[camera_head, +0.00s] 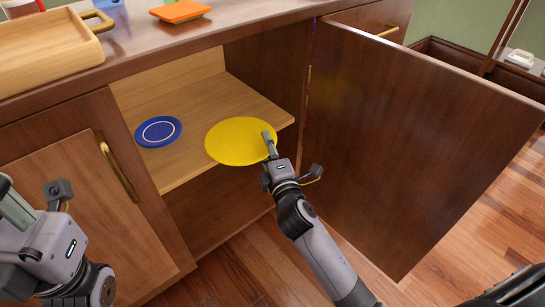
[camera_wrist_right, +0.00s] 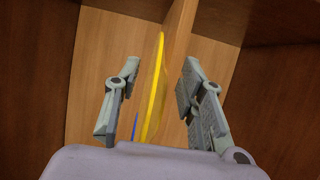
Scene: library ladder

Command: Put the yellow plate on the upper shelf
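The yellow plate (camera_head: 240,141) is at the front of the cabinet's upper shelf (camera_head: 245,94) and overhangs its front edge. I cannot tell whether it rests on the shelf or is slightly above it. In the wrist view the plate (camera_wrist_right: 155,92) shows edge-on between the fingers of my right gripper (camera_wrist_right: 160,105). The fingers are apart, with a gap visible on both sides of the plate. In the head view this gripper (camera_head: 270,150) is at the plate's right front rim. My left gripper (camera_head: 35,200) is open and empty at the lower left, away from the plate.
A blue plate (camera_head: 158,131) lies on the same shelf, left of the yellow plate. The open cabinet door (camera_head: 410,140) stands right of my right arm. A closed door (camera_head: 85,215) is at left. A wooden tray (camera_head: 45,50) and an orange item (camera_head: 180,11) are on the countertop.

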